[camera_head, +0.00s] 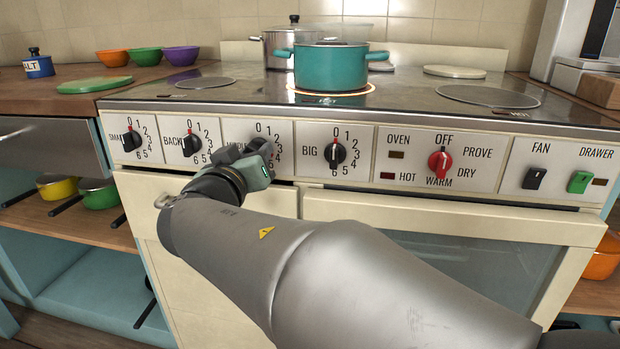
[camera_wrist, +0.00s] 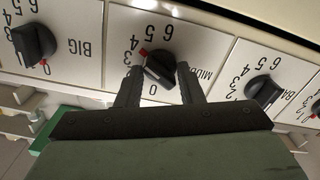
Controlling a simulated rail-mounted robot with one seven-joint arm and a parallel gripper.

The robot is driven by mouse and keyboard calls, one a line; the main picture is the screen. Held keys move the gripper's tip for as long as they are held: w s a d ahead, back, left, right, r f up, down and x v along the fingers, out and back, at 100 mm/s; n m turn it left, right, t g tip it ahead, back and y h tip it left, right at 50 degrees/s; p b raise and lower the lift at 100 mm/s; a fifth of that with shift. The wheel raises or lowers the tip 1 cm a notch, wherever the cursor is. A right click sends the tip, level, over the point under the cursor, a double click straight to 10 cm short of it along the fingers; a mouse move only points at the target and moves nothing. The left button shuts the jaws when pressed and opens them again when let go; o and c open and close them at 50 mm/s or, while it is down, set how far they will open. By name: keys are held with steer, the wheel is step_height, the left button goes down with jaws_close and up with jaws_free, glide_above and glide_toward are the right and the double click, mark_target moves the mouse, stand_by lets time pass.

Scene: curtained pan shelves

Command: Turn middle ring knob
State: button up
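The middle ring knob (camera_wrist: 160,70) is black with a red pointer mark. It sits on a cream panel, seen upside down in the wrist view. Its red mark points up and left there, near the 3, away from the 0. My gripper (camera_wrist: 159,68) has one finger on each side of this knob, with narrow gaps showing. The knob's bar lies slanted between the fingers. In the head view my gripper (camera_head: 262,150) is in front of the middle panel (camera_head: 270,128) and hides most of the knob and part of its label.
The big knob (camera_head: 335,152) is to the right and the back knob (camera_head: 191,144) to the left. The oven knob (camera_head: 438,162) is red. A teal pot (camera_head: 331,67) stands on a glowing ring. The oven handle rail (camera_head: 450,217) runs below the panels.

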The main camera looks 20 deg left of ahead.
steer(key=o, duration=0.4)
steer(key=shift+p, duration=0.3)
steer(key=shift+s, duration=0.1)
steer(key=shift+b+v, duration=0.9)
steer(key=b+v, duration=0.2)
steer(key=v, duration=0.4)
